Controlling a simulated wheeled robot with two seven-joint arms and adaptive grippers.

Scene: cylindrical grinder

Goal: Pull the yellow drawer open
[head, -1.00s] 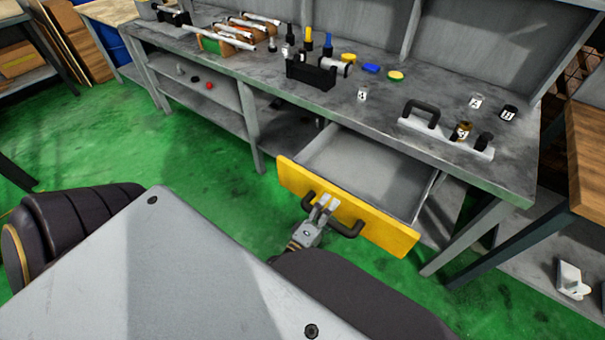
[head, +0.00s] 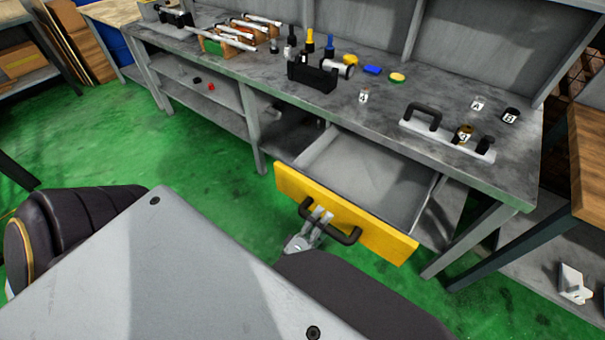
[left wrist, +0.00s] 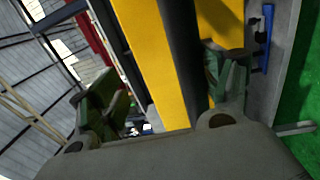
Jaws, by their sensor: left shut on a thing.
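The yellow drawer (head: 375,229) stands well out from under the grey workbench, its empty grey inside showing. Its dark bar handle (head: 343,238) is on the yellow front. My left gripper (head: 318,219) is shut on the handle, nearer its left end. In the left wrist view the yellow front (left wrist: 150,60) and the dark handle bar (left wrist: 183,50) run between the fingers of my left gripper (left wrist: 165,98). My right gripper is not in view.
The grey workbench (head: 385,115) carries a black holder (head: 312,76), bottles, coloured caps and a white plate with a black handle (head: 424,115). A wooden-topped table (head: 590,150) stands at the right. Green floor (head: 200,175) is clear left of the drawer.

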